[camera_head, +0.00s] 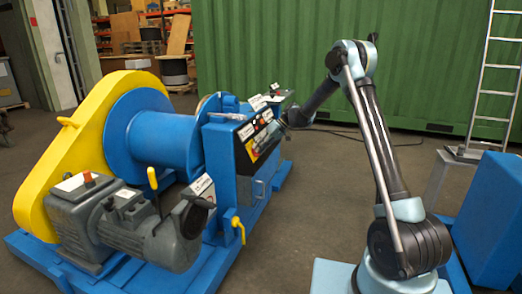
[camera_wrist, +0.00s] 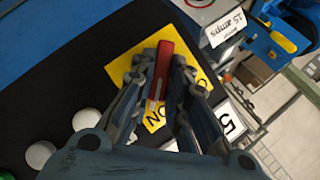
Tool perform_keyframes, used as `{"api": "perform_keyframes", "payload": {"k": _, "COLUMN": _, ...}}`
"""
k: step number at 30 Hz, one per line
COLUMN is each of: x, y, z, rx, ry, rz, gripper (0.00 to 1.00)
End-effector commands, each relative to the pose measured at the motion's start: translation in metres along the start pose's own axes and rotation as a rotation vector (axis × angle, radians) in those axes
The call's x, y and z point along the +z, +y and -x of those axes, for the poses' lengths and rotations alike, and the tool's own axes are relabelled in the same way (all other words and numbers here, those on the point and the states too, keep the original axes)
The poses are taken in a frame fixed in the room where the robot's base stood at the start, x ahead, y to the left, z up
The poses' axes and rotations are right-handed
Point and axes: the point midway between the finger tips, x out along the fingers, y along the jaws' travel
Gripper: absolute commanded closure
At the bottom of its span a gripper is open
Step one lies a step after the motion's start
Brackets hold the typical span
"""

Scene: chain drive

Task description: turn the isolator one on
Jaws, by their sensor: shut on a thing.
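The isolator is a red handle (camera_wrist: 165,56) on a yellow plate (camera_wrist: 122,68), set in a black panel, in the wrist view. In the head view my gripper (camera_head: 279,127) reaches the blue machine's control panel (camera_head: 247,131) from the right; the handle is too small to make out there.
White round buttons (camera_wrist: 88,121) sit on the panel left of my fingers. In the head view, a blue drum (camera_head: 135,125) and yellow guard (camera_head: 65,150) stand left; a ladder (camera_head: 495,80) stands right.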

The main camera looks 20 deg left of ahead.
Motion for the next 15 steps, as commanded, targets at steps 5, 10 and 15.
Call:
{"api": "perform_keyframes", "payload": {"k": 5, "x": -0.0016, "y": 0.0025, "z": 0.0012, "rx": 0.004, "ry": 0.005, "rz": -0.002, "gripper": 1.0}}
{"api": "perform_keyframes", "payload": {"k": 10, "x": -0.0011, "y": 0.0021, "z": 0.0011, "rx": 0.003, "ry": 0.004, "rz": -0.002, "gripper": 0.65}}
{"api": "perform_keyframes", "payload": {"k": 15, "x": -0.0006, "y": 0.0013, "z": 0.0007, "rx": 0.003, "ry": 0.002, "rz": -0.001, "gripper": 0.65}}
